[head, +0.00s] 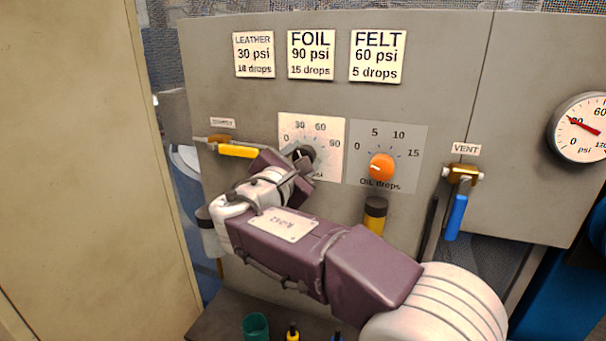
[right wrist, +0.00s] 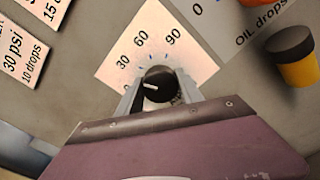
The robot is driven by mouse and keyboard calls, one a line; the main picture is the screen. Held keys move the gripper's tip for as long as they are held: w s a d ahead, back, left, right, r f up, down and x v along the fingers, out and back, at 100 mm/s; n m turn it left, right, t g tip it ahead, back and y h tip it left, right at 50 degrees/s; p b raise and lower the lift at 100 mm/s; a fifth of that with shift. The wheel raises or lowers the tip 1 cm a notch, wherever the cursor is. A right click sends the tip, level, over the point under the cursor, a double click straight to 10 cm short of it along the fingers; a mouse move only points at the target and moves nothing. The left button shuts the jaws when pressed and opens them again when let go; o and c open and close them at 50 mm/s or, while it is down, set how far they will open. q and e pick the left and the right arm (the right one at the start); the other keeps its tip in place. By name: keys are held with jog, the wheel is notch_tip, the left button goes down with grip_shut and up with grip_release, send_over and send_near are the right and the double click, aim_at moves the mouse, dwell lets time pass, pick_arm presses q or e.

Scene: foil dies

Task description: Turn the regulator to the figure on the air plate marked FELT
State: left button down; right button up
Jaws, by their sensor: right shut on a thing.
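The FELT plate (head: 376,56) is the rightmost of the top plates and reads 60 psi, 5 drops. The regulator is a black knob (right wrist: 158,84) on a pale dial (head: 327,133) marked 0, 30, 60, 90 psi. My right gripper (right wrist: 160,92) is shut on the knob, one finger on each side. In the head view my gripper (head: 297,158) covers the dial's lower left. My left gripper is not in view.
The orange oil knob (head: 381,167) sits right of the regulator. A yellow lever (head: 238,151) is at left, a blue vent lever (head: 455,217) at right. A gauge (head: 582,128) at far right has its red needle between 0 and 60. Small bottles stand below.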

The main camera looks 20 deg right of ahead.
jog(key=m+b, duration=0.4)
jog(key=shift+f, duration=0.3)
jog(key=shift+r+m+b, duration=0.2)
jog(key=shift+m+b, duration=1.7)
jog(key=shift+m, duration=0.4)
jog(key=o, duration=1.4)
jog(key=shift+r, duration=0.1)
jog(key=b+v, duration=0.1)
jog(key=v, duration=0.8)
jog(key=shift+s, duration=0.1)
jog(key=shift+d, duration=0.1)
